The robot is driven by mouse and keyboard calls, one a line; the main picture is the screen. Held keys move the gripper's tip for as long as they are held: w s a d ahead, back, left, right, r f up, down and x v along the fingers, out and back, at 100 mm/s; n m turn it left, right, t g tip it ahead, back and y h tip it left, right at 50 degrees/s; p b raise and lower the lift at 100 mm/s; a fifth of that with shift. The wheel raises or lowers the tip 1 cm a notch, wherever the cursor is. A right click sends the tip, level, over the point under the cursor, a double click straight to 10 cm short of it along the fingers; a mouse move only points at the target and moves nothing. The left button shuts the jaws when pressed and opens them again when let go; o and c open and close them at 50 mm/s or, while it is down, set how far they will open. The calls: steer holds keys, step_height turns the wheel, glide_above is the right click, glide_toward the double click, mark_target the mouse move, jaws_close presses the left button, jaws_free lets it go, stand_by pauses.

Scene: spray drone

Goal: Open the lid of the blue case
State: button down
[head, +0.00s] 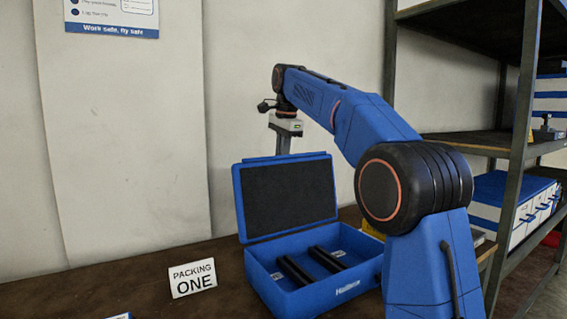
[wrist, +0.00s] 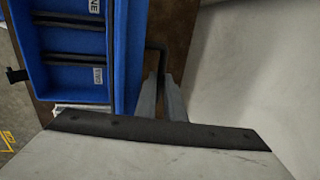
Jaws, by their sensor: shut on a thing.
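The blue case (head: 318,280) sits on the brown bench with its lid (head: 288,195) standing up, leaning slightly back, dark foam facing out. Two black bars (head: 328,258) lie inside the case; the open tray of the case (wrist: 68,78) also shows in the wrist view. My gripper (head: 283,152) is at the top edge of the lid, fingers pointing down. In the wrist view my gripper (wrist: 161,80) has its fingers close together beside the lid's blue edge (wrist: 124,50). It is shut on the lid, though the exact contact is hard to see.
A "PACKING ONE" sign (head: 193,278) stands left of the case. A pale wall is close behind the lid. A metal shelf rack (head: 520,130) with blue-and-white boxes (head: 510,200) is on the right.

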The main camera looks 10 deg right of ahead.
steer(key=shift+w+a+r, duration=0.1)
steer(key=shift+w+r, duration=0.05)
steer(key=shift+w, duration=0.25)
steer(key=c, duration=1.8)
jaws_free()
steer(key=shift+c, duration=0.2)
steer(key=shift+f, duration=0.35)
step_height(320, 180, up, 8)
steer(key=s, duration=0.1)
steer(key=shift+s+d, duration=0.25)
steer(key=shift+s, duration=0.15)
steer(key=shift+r, duration=0.1)
